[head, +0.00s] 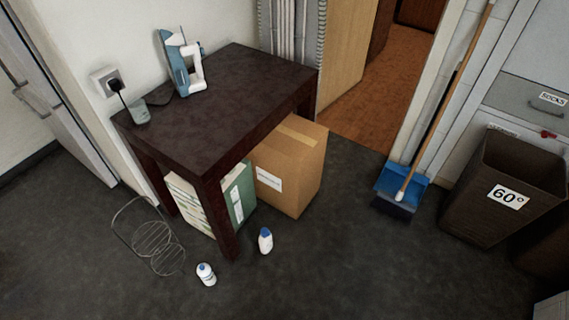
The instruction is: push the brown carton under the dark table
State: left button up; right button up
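The brown carton (299,163) stands upright on the dark floor at the right side of the dark table (220,100). It has a tape strip along its top and a white label on its front. Its far left part lies behind the table's edge and its right part sticks out past the tabletop. How far it reaches beneath the table is hidden. Neither of my grippers shows in the head view.
A green-and-white box (238,197) is under the table, left of the carton. Two white bottles (265,240) (206,274) and a wire rack (158,245) are on the floor in front. A blue dustpan (402,184) and a brown basket (500,190) stand right. Floor between is clear.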

aim_at(287, 165)
jog(key=i+l+u, duration=0.1)
jog(key=i+l, duration=0.2)
jog(key=i+l+u, duration=0.1)
jog(key=i+l, duration=0.15)
jog(key=l, duration=0.15)
jog(key=i+l+u, duration=0.1)
jog(key=i+l, duration=0.15)
jog(key=l, duration=0.15)
jog(key=i+l+u, duration=0.1)
jog(key=i+l, duration=0.15)
jog(key=l, duration=0.15)
